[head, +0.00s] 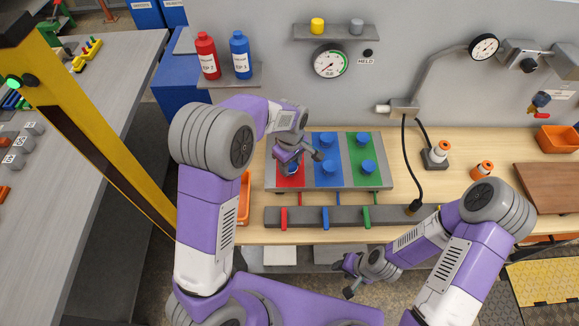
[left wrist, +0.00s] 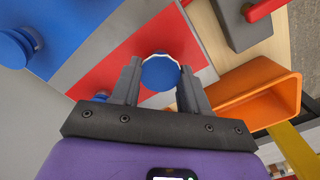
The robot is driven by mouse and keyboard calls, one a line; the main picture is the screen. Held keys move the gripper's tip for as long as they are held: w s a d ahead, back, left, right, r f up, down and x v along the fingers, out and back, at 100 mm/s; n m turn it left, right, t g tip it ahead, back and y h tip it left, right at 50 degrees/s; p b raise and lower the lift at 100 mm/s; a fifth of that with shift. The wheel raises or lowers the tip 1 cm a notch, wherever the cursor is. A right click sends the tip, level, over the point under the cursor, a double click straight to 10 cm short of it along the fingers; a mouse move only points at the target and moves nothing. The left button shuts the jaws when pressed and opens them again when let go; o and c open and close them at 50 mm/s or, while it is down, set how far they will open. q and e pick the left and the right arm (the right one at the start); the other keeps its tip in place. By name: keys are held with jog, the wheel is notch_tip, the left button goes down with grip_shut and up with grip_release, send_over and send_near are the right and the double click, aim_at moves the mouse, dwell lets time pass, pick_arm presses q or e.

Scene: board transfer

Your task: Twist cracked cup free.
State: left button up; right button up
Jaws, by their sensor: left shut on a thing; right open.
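The board (head: 384,148) on the bench has red, blue and green strips with several blue suction cups on them. In the left wrist view, a blue cup with a pale, uneven rim (left wrist: 160,74) sits over the red strip (left wrist: 133,47). My left gripper (head: 292,160) is over the red strip at the board's left. Its fingers (left wrist: 158,82) are shut on that cup, one on each side. I cannot tell if the cup touches the board. My right gripper (head: 347,277) is open and empty, low in front of the bench edge, apart from the board.
A grey bar (head: 335,217) with red, blue and green levers lies in front of the board. An orange bin (left wrist: 262,92) is left of the board. A black cable (head: 405,150) and two orange-and-white bottles stand right. A brown board (head: 550,188) lies far right.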

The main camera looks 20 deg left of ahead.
aim_at(290, 166)
pick_arm(q)
jog(key=n+p, duration=0.1)
jog(key=n, duration=0.2)
jog(key=shift+r, duration=0.1)
jog(key=o, duration=1.1)
jog(key=shift+c, duration=0.2)
notch_tip(290, 166, up, 7)
jog(key=shift+r+p, duration=0.2)
jog(key=shift+p, duration=0.2)
